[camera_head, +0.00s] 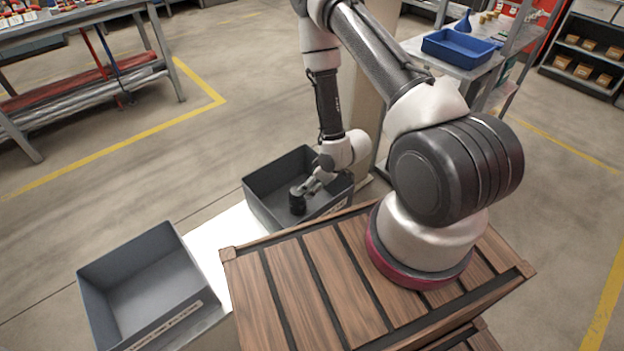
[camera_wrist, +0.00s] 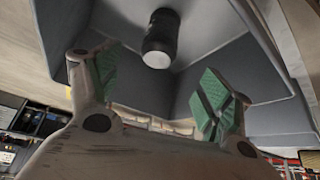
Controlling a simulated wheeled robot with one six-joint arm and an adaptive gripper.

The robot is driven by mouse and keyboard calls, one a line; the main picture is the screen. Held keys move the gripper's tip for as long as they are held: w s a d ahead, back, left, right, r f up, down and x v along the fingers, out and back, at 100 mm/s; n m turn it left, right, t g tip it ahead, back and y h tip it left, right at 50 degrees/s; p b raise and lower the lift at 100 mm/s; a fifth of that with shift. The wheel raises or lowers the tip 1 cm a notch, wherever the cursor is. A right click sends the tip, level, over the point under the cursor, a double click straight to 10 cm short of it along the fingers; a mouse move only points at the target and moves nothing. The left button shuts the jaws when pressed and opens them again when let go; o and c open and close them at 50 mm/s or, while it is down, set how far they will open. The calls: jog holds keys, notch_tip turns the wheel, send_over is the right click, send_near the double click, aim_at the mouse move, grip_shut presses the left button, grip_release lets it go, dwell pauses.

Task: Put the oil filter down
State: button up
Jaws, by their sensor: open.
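The oil filter (camera_head: 297,201) is a small black cylinder inside the dark grey bin (camera_head: 268,181) beside the wooden crate. In the wrist view the filter (camera_wrist: 161,40) stands on the floor of the bin (camera_wrist: 215,28), apart from the fingers. My gripper (camera_head: 310,186) reaches down into this bin, close beside the filter. In the wrist view my gripper (camera_wrist: 160,90) is open, with its green-padded fingers spread and nothing between them. The filter lies beyond the fingertips. The underside of the filter is hidden.
A second grey bin (camera_head: 150,285), empty, stands at the lower left on a white surface (camera_head: 226,244). A slatted wooden crate (camera_head: 300,290) is under my arm. A blue tray (camera_head: 458,47) sits on a bench at the back right. A workbench (camera_head: 75,25) stands at the upper left.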

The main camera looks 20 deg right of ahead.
jog(key=w+d+r+m+h, duration=0.1)
jog(key=w+d+r, duration=0.2)
jog(key=r, duration=0.6)
jog(key=w+d+r+h, duration=0.1)
jog(key=w+d+r, duration=0.15)
jog(key=r, duration=0.75)
jog(key=s+d+r+m+h, duration=0.1)
jog(key=d+r, duration=0.1)
jog(key=r, duration=0.5)
jog(key=s+d+r+m+h, duration=0.1)
jog(key=s+r+m, duration=0.1)
jog(key=r, duration=0.6)
jog(key=s+r+m, duration=0.2)
jog(key=s+r, duration=0.7)
jog(key=s, duration=0.3)
jog(key=s+d+r+m, duration=0.1)
jog(key=s+r, duration=0.8)
jog(key=s, duration=0.3)
jog(key=shift+m, duration=0.4)
jog(key=shift+r, duration=0.1)
